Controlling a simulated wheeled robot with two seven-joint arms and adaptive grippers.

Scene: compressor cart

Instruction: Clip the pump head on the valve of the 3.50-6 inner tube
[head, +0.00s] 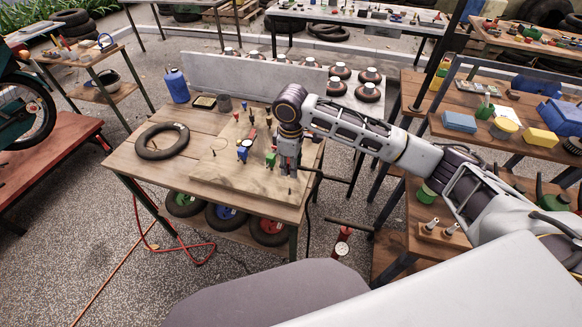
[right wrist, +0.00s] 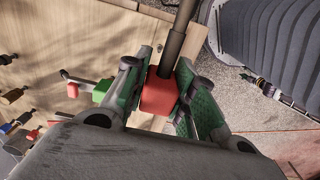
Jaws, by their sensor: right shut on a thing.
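My right gripper (head: 290,172) is over the wooden board on the workbench, near its right end. In the right wrist view, my right gripper (right wrist: 166,97) is shut on a red pump head (right wrist: 158,95), with green pads on both sides of it. A dark hose (right wrist: 178,35) runs from the pump head. In the head view the pump head is mostly hidden by the gripper. My left gripper is not in view.
The board (head: 210,175) carries several small coloured fittings, including a blue one (head: 243,150). A black tyre (head: 161,141) lies at the bench's left. A grey panel (head: 250,75) stands along the bench's back edge. A red floor pump (head: 341,243) stands right of the bench.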

